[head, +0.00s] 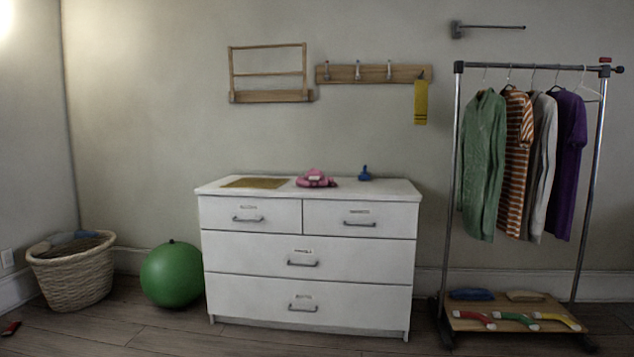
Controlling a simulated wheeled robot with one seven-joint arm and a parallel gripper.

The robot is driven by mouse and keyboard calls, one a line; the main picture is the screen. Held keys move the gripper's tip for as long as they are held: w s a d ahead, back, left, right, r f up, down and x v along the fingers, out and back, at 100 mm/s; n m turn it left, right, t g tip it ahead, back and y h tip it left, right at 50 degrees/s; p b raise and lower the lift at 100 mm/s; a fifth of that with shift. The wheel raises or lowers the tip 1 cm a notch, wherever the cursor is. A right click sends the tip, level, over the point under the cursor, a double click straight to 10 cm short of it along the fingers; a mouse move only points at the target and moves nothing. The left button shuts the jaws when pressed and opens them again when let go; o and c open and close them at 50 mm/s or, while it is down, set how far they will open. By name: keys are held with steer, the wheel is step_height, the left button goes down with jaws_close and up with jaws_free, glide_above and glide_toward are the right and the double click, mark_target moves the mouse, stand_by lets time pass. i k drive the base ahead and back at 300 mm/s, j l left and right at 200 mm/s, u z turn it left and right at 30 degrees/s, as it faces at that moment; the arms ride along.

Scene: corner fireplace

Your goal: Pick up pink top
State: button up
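A pink top (316,179) lies crumpled in a small heap on the white dresser (308,262), near the middle of its top. A small pale patch shows on the front of the heap. My gripper is not in the head view, so I cannot see where it is or what it holds.
A flat tan mat (255,183) lies left of the pink top, and a small blue object (364,173) stands to its right. A green ball (172,274) and a wicker basket (73,276) stand left. A clothes rack (452,190) stands right. Floor before the dresser looks clear.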

mark_target(314, 177)
steer(key=i+l, duration=0.15)
steer(key=i, duration=0.55)
steer(key=i+l, duration=0.15)
steer(key=i, duration=0.55)
steer(key=i+l+z, duration=0.1)
steer(key=i, duration=0.55)
